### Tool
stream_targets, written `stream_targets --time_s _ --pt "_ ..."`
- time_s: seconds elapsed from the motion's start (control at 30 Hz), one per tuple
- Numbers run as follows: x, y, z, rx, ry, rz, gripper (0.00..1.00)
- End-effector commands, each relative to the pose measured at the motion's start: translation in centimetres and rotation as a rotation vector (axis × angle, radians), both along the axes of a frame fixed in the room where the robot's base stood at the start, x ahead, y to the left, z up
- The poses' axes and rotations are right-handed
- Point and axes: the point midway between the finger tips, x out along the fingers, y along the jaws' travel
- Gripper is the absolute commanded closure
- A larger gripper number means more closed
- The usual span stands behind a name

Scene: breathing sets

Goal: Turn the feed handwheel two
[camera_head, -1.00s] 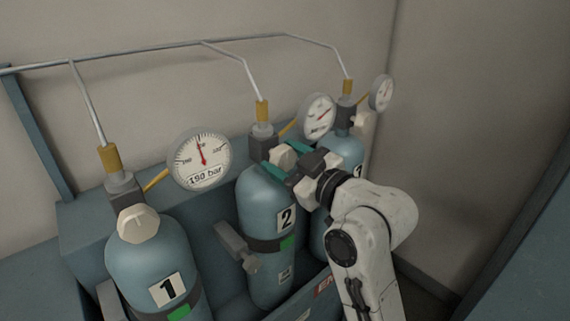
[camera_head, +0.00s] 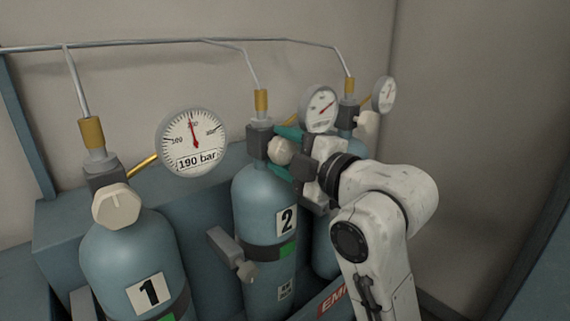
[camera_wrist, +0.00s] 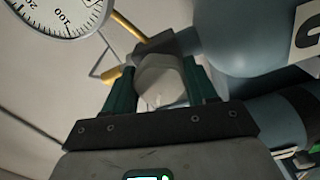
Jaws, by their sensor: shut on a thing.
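The cream handwheel (camera_head: 281,151) of cylinder 2 sits on the grey valve block (camera_head: 260,138) at the top of the blue cylinder marked 2 (camera_head: 262,200). My gripper (camera_head: 287,152) reaches it from the right with its green fingers on either side of the wheel. In the wrist view the handwheel (camera_wrist: 160,80) lies between the two fingers of my gripper (camera_wrist: 160,88), which are shut on it. A pale mark shows near the wheel's lower rim. A round gauge (camera_head: 320,109) stands just above my gripper, and its reading is too small to tell.
Cylinder 1 (camera_head: 130,255) with its own cream handwheel (camera_head: 116,205) and a gauge reading 190 bar (camera_head: 193,143) stands at the left. A third cylinder (camera_head: 325,240) is partly hidden behind my arm. Thin pipes (camera_head: 150,44) run along the wall above.

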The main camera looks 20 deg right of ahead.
Motion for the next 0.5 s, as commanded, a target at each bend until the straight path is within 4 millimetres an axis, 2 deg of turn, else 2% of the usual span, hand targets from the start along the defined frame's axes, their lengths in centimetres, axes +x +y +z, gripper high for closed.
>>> stream_targets --time_s 0.03,0.5 --pt "0.07 -0.23 -0.64 -0.039 -0.007 -0.005 0.74" --pt "0.09 -0.26 -0.42 -0.284 -0.084 -0.005 0.74"
